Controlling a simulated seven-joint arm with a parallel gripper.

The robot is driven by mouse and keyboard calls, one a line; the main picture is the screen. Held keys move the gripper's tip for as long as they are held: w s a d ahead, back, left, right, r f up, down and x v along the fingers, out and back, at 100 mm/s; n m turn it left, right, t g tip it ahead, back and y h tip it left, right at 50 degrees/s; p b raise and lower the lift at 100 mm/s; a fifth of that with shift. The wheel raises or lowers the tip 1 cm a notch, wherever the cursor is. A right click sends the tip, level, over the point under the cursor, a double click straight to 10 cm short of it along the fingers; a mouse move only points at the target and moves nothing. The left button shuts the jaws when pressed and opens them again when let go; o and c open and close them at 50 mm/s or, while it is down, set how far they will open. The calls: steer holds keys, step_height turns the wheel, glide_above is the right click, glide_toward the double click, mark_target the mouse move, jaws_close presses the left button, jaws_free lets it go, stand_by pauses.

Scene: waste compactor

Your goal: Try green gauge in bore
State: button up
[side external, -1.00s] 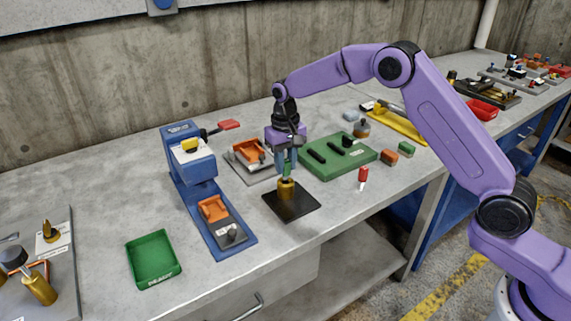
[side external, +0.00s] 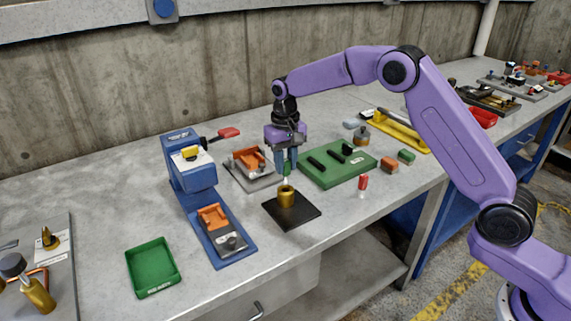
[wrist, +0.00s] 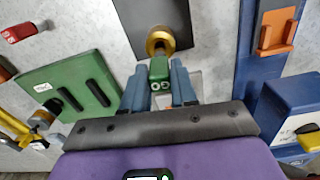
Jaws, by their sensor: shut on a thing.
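My gripper (side external: 287,168) is shut on the green gauge (wrist: 159,70), whose end marked GO shows between the fingers in the wrist view. In the side view, a little of the green gauge (side external: 287,169) shows below the fingertips. The brass cylinder with the bore (side external: 286,196) stands upright on a dark square plate (side external: 305,212), just below and in front of the gripper. The brass cylinder (wrist: 160,41) lies just beyond the gauge in the wrist view. The gauge's pin is mostly hidden, so I cannot tell its exact alignment with the bore.
A red gauge (side external: 363,182) is on the bench to the right. A green rack (side external: 335,172) with dark slots stands behind it. The blue press (side external: 190,175) and green tray (side external: 152,265) are to the left.

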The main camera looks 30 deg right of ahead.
steer(key=shift+r, duration=1.4)
